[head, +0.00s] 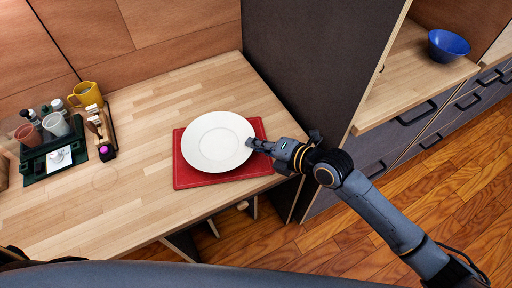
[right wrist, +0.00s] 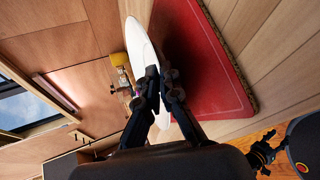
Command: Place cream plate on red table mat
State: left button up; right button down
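The round cream plate (head: 217,140) is over the red table mat (head: 188,178), with its upper edge reaching slightly past the mat. My right gripper (head: 258,145) is at the plate's right rim. In the right wrist view, the plate (right wrist: 140,52) shows nearly edge-on, its rim between the close-set fingers of my right gripper (right wrist: 162,80). The mat (right wrist: 215,75) lies beside the fingers there. The fingers hide part of the plate and mat, so I cannot tell whether the plate touches the mat. My left gripper is not in view.
A dark green tray (head: 42,172) with cups, a yellow mug (head: 88,94) and a small wooden holder (head: 100,125) stand at the table's left. A tall dark panel (head: 310,60) bounds the right. A blue bowl (head: 447,45) sits on the far counter. The table's front left is clear.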

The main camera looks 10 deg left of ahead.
jog(key=shift+f, duration=0.75)
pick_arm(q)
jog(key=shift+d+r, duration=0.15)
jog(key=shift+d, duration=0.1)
pick_arm(e)
jog(key=c, duration=1.8)
grip_release()
jog(key=shift+s+f, duration=0.1)
jog(key=shift+f, duration=0.05)
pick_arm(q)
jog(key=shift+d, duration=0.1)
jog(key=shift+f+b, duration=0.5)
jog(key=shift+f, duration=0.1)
pick_arm(e)
jog(key=v, duration=1.2)
jog(key=shift+s+a, duration=0.1)
jog(key=shift+a, duration=0.05)
